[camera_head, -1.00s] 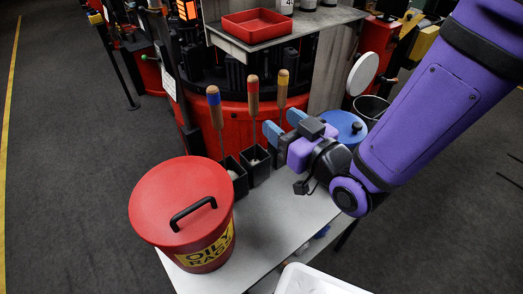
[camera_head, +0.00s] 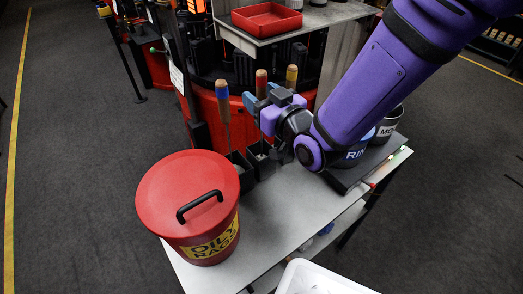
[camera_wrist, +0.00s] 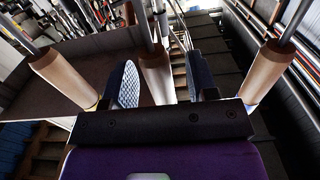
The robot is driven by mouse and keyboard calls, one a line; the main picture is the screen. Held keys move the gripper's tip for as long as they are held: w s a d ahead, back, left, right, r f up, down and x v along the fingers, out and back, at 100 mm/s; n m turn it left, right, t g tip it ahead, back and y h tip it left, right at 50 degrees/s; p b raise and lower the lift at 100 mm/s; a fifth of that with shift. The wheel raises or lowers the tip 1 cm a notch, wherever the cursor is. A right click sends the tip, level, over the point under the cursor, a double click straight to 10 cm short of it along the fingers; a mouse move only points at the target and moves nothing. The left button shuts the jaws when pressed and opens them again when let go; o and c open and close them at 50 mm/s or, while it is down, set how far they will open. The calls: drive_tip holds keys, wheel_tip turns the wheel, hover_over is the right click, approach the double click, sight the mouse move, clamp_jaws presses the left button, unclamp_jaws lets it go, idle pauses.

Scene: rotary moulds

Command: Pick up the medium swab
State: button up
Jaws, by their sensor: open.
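Three swabs with wooden handles stand upright in dark holders on the grey table. In the head view they are blue-banded (camera_head: 222,98), red-banded (camera_head: 261,84) and yellow-banded (camera_head: 291,77). I cannot tell from any marking which is medium. My gripper (camera_head: 261,96) is open with blue fingers at the height of the handles, by the red-banded swab. In the wrist view, the middle handle (camera_wrist: 156,76) shows between the two open fingers (camera_wrist: 167,85), with one handle on each side (camera_wrist: 62,80) (camera_wrist: 266,70). Contact cannot be told.
Dark square holders (camera_head: 240,170) stand on the grey table (camera_head: 282,210). A red oily-rags bin (camera_head: 165,195) stands at the left front. Labelled pots, one blue (camera_head: 355,158), stand on the right. A red machine with a tray (camera_head: 267,18) is behind.

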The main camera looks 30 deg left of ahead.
drive_tip(key=shift+c, duration=0.2)
clamp_jaws()
drive_tip(key=shift+r, duration=0.15)
